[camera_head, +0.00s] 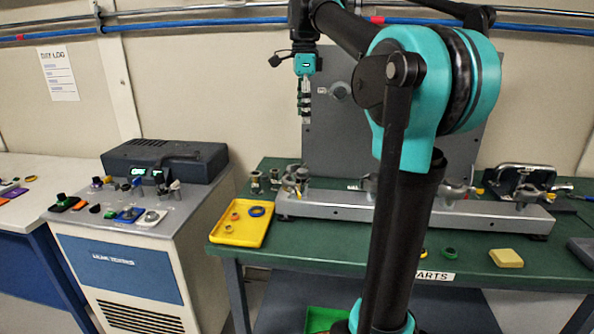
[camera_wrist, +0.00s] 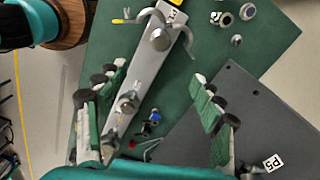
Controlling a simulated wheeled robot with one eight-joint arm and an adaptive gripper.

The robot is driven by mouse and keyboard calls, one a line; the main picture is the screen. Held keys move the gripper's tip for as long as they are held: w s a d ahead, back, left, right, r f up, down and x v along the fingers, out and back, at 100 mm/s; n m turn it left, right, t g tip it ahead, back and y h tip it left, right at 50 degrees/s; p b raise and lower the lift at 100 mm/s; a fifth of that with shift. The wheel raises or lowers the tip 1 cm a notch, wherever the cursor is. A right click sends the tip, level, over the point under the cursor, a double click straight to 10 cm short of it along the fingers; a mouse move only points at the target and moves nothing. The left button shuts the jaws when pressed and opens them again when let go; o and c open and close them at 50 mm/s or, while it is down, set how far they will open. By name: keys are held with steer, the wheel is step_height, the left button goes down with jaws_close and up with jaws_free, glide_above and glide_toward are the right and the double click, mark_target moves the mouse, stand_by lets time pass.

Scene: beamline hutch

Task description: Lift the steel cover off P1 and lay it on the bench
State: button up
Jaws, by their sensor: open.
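A steel rail (camera_head: 400,209) with clamp fittings lies along the green bench (camera_head: 310,240); it also shows in the wrist view (camera_wrist: 150,80). A rounded steel piece (camera_wrist: 160,38) sits near the labelled end of the rail, between curved clamp arms. A clamped fitting (camera_head: 296,180) stands at the rail's left end in the head view. My gripper (camera_head: 304,118) is open and empty, pointing down above that end. In the wrist view, its fingers (camera_wrist: 158,100) are spread above the rail.
A grey upright panel (camera_head: 400,120) stands behind the rail; a P5 label (camera_wrist: 272,163) shows on it. A yellow tray (camera_head: 236,236) with rings lies at the bench's left. Small steel fittings (camera_wrist: 236,40) lie beside the rail. A yellow block (camera_head: 506,258) lies at front right.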

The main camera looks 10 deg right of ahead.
mark_target(304, 170)
step_height(304, 170, down, 17)
steer(key=shift+d+f, duration=0.1)
stand_by(0.6)
steer(key=c, duration=1.5)
steer(key=shift+c, duration=0.2)
